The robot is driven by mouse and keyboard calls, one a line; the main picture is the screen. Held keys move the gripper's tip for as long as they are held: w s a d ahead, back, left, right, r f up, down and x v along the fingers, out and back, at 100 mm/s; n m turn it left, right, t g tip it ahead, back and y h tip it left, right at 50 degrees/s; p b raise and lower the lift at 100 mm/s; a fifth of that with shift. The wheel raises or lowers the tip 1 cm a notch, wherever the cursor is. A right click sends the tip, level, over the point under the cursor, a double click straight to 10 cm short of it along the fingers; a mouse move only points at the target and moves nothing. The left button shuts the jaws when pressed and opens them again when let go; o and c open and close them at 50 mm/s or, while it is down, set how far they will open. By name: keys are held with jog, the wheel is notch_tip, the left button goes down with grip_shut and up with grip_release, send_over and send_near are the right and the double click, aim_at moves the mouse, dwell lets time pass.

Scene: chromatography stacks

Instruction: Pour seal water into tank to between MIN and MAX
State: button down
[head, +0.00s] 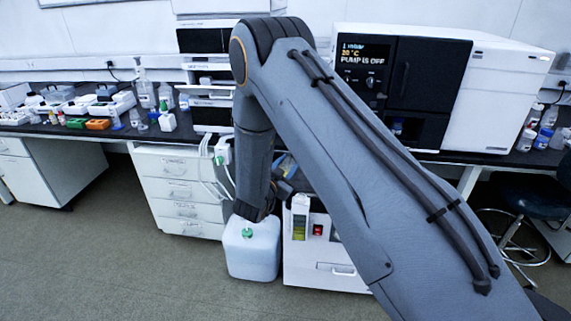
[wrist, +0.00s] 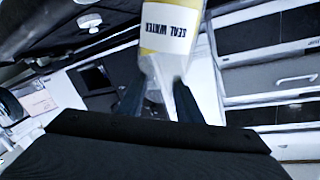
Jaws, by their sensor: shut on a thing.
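My gripper (wrist: 160,98) is shut on a bottle labelled SEAL WATER (wrist: 172,60), which fills the upper middle of the wrist view. The bottle has a pale neck between the dark fingers and a yellow band by its label. It looks tilted, and its mouth is not clear. In the head view, my arm hides most of the gripper and bottle. What looks like the tank (head: 300,218), a narrow upright window with yellow-green in it, is on the front left of a low white unit (head: 322,270). Its MIN and MAX marks are too small to read.
A white canister (head: 252,262) with a green cap stands on the floor left of the unit. White drawers (head: 180,190) stand behind it. The bench above holds instruments, one reading PUMP IS OFF (head: 362,60). Tubes hang near the drawers. The floor at front left is clear.

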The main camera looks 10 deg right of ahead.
jog(key=shift+d, duration=0.1)
dwell(0.3)
jog(key=shift+d+f+m, duration=0.1)
jog(key=shift+f+m, duration=0.05)
jog(key=shift+m, duration=0.45)
jog(key=shift+f+m, duration=0.2)
jog(key=shift+m, duration=0.3)
jog(key=shift+f+m+y+b, duration=0.3)
jog(key=shift+m+y, duration=0.1)
jog(key=shift+m, duration=0.1)
jog(key=shift+s, duration=0.1)
jog(key=shift+d+f+m, duration=0.1)
jog(key=shift+f+m, duration=0.25)
jog(key=shift+m, duration=0.15)
